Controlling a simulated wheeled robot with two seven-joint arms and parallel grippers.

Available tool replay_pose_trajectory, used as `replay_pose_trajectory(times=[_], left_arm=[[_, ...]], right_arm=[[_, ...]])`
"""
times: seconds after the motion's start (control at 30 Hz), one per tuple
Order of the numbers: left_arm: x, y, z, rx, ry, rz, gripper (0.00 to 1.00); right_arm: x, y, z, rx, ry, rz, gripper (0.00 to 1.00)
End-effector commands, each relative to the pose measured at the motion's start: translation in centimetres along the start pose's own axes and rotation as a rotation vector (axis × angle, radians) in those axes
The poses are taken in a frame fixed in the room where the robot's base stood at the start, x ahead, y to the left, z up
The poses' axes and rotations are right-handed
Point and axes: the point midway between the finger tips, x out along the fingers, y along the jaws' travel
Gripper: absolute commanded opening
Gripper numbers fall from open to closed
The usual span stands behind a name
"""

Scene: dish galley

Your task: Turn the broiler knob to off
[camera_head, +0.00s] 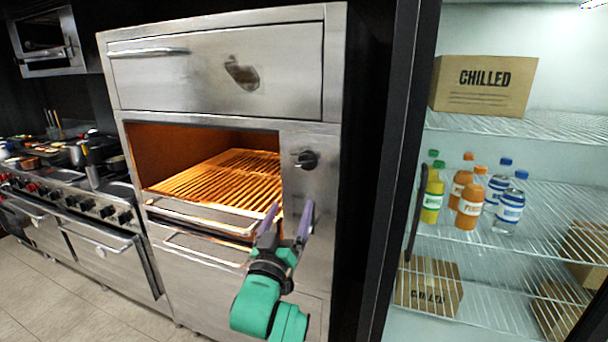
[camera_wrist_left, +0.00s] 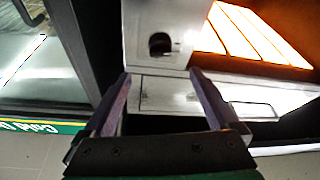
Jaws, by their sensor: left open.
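The broiler (camera_head: 225,70) is a steel cabinet with a glowing orange grill opening. Its black knob (camera_head: 306,160) is on the steel panel right of the opening. The knob also shows as a dark round shape in the left wrist view (camera_wrist_left: 160,43), beyond the fingertips. My left gripper (camera_head: 289,212) is open and empty, below the knob in the head view and apart from it. Its two purple-grey fingers also show in the left wrist view (camera_wrist_left: 160,82), spread apart. My right gripper is not in view.
A lit grill rack (camera_head: 220,180) is left of the knob. A fridge with wire shelves (camera_head: 520,125), bottles and boxes stands at the right, beyond a dark frame (camera_head: 397,150). A stove with several knobs (camera_head: 85,205) and pans is at the left.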

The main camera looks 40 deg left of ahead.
Motion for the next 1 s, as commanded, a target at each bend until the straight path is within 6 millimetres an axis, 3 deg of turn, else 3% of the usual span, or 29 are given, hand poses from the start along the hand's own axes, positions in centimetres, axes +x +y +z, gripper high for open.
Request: replay_pose_trajectory(times=[0.17, 0.6, 0.77, 1.0], left_arm=[[2.1, 0.1, -1.2, -0.006, 0.037, 0.004, 0.94], [13.1, 0.2, -1.4, -0.005, 0.031, 0.003, 0.94], [14.6, 0.1, -1.2, -0.005, 0.031, 0.003, 0.94], [14.6, 0.1, -1.0, -0.005, 0.03, 0.003, 0.94]], right_arm=[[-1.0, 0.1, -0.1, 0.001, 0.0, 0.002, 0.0], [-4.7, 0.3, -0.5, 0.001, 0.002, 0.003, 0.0], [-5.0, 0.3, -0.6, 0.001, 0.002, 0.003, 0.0], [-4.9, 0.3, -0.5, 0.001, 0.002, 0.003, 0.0]])
